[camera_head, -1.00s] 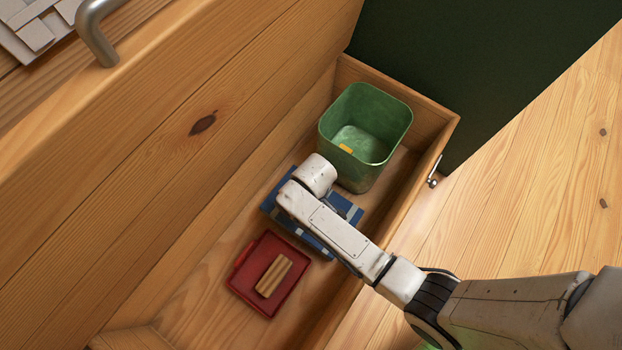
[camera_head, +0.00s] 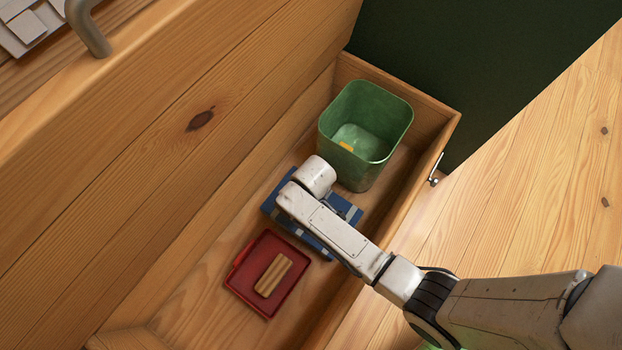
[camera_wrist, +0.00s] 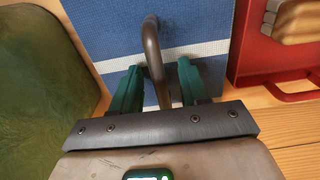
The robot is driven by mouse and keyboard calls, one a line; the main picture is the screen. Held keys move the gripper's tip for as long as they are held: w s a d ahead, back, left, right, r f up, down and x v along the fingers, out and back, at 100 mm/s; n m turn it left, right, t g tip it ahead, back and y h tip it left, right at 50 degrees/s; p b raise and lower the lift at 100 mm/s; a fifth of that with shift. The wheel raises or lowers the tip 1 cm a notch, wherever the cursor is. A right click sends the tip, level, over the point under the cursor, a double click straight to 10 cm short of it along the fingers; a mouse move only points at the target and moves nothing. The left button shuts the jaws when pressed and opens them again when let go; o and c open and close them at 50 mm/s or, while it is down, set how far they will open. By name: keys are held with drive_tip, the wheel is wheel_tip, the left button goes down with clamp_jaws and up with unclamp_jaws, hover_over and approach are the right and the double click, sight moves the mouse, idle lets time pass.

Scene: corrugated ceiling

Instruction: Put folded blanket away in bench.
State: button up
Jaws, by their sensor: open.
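The folded blanket, blue with white stripes (camera_head: 345,208), lies flat inside the open wooden bench (camera_head: 205,265), between a green bin and a red case. My arm covers its middle in the head view. In the wrist view the blanket (camera_wrist: 100,28) fills the top centre, showing a blue weave and a white band. My gripper (camera_wrist: 158,64) points at the blanket with its two green fingers apart. A dark bent rod (camera_wrist: 152,45) stands between the fingers; I cannot tell what it belongs to. Whether the fingers touch the blanket is not clear.
The green bin (camera_head: 335,120) stands at the bench's far end with a small orange thing inside. The red case (camera_head: 245,285) lies on the near side, bearing wooden pieces (camera_head: 273,274). The raised lid (camera_head: 130,150) with a metal handle (camera_head: 88,28) leans at left. Floor at right is clear.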

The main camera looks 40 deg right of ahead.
wheel_tip(320, 180, up, 12)
drive_tip(key=p, duration=0.6)
drive_tip(key=shift+r, duration=0.15)
drive_tip(key=s+d+r+m, duration=0.2)
drive_tip(key=s+d+r, duration=0.2)
drive_tip(key=s+r, duration=0.2)
drive_tip(key=s+d+r+m+t, duration=0.1)
drive_tip(key=s+d+r, duration=0.3)
drive_tip(key=s, duration=0.6)
wheel_tip(320, 180, up, 3)
drive_tip(key=shift+d+f+m, duration=0.2)
drive_tip(key=shift+d+m, duration=0.1)
drive_tip(key=shift+m, duration=0.2)
drive_tip(key=shift+s, duration=0.1)
drive_tip(key=shift+w+f, duration=0.65)
drive_tip(key=shift+c, duration=0.4)
